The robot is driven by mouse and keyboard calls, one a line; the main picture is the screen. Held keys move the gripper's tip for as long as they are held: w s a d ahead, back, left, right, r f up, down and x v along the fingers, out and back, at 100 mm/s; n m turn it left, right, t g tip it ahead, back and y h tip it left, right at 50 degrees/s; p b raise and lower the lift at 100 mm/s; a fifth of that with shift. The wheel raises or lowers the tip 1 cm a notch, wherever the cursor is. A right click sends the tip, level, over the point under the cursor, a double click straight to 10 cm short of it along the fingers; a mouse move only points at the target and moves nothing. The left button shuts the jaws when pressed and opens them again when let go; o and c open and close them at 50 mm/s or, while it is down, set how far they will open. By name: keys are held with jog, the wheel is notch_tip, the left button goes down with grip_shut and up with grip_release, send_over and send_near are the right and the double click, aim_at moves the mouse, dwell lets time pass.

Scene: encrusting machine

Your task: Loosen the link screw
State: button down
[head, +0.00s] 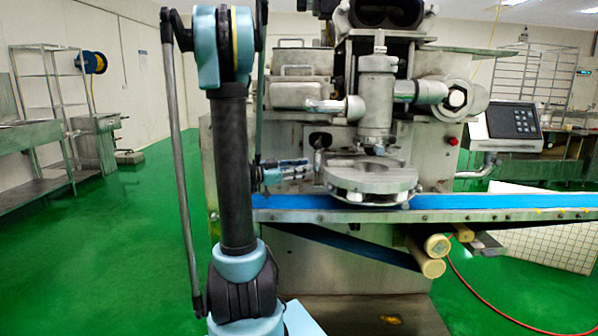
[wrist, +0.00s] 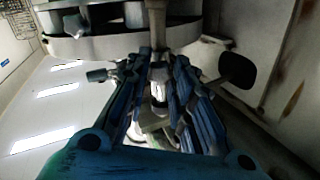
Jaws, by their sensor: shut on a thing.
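My gripper (head: 300,168) reaches from the arm to the left side of the machine's round metal plate (head: 372,180). In the wrist view, the blue-and-black fingers of my gripper (wrist: 160,68) are closed around a slim upright metal rod. This appears to be the link screw (wrist: 157,28), though its exact shape is partly hidden by the fingers. In the head view, a small upright metal piece (head: 319,146) stands at the fingertips. The screw's thread and its seat cannot be made out.
The blue conveyor belt (head: 480,201) runs just below the plate. A vertical metal cylinder (head: 376,92) with side knobs stands above it. A control panel (head: 512,122) is at the right. A dark knob (wrist: 237,70) lies close right of the fingers in the wrist view.

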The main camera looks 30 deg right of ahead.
jog(key=shift+w+n, duration=0.15)
jog(key=shift+n, duration=0.15)
jog(key=shift+w+d+n, duration=0.1)
jog(key=shift+n, duration=17.5)
